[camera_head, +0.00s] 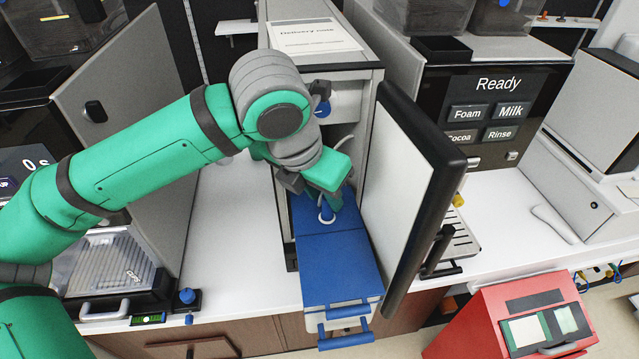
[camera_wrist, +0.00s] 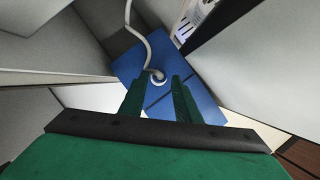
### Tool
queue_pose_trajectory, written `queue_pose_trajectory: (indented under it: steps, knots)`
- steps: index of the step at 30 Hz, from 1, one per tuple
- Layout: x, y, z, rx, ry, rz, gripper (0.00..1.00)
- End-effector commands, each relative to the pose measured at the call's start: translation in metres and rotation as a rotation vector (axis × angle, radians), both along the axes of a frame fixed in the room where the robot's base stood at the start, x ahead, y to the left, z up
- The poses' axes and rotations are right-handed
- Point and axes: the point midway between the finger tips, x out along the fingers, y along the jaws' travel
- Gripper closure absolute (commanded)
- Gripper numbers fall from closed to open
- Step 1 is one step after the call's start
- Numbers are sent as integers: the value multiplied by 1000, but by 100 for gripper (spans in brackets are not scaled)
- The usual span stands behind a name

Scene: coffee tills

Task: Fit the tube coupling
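A pale tube (camera_wrist: 135,30) hangs inside the open cabinet (camera_head: 352,75) and curves down to a whitish round coupling end (camera_wrist: 157,76) at the top of a blue box (camera_head: 333,255). In the head view the round end (camera_head: 326,213) shows just below my gripper (camera_head: 327,203). In the wrist view my gripper's two green fingers (camera_wrist: 160,85) stand apart, with the round end between and just beyond their tips. I see no clear contact. Whether the end is seated in the box or only rests there cannot be told.
The open cabinet door (camera_head: 420,190) stands close on the right of the blue box, and a grey panel (camera_head: 135,130) stands on the left. White counter (camera_head: 225,230) is clear left of the box. A red bin (camera_head: 525,320) is front right.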

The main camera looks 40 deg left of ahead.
Motion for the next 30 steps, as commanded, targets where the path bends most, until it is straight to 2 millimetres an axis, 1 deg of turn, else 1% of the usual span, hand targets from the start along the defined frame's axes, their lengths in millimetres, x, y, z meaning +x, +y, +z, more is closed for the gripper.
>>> queue_pose_trajectory:
  steps: [3, 7, 8, 9, 11, 20, 23, 30]
  knots:
    - [3, 1, -7, -1, 0, 1, 70]
    - [4, 1, -11, 0, -1, 1, 70]
    - [4, 1, -10, 1, -1, 1, 78]
    - [4, 1, -10, 0, -1, 1, 87]
    - [4, 1, -10, 0, -1, 2, 100]
    - [4, 1, -6, 1, -1, 1, 100]
    - [4, 1, 1, 2, -1, 2, 100]
    - [4, 1, 25, 2, -1, 1, 100]
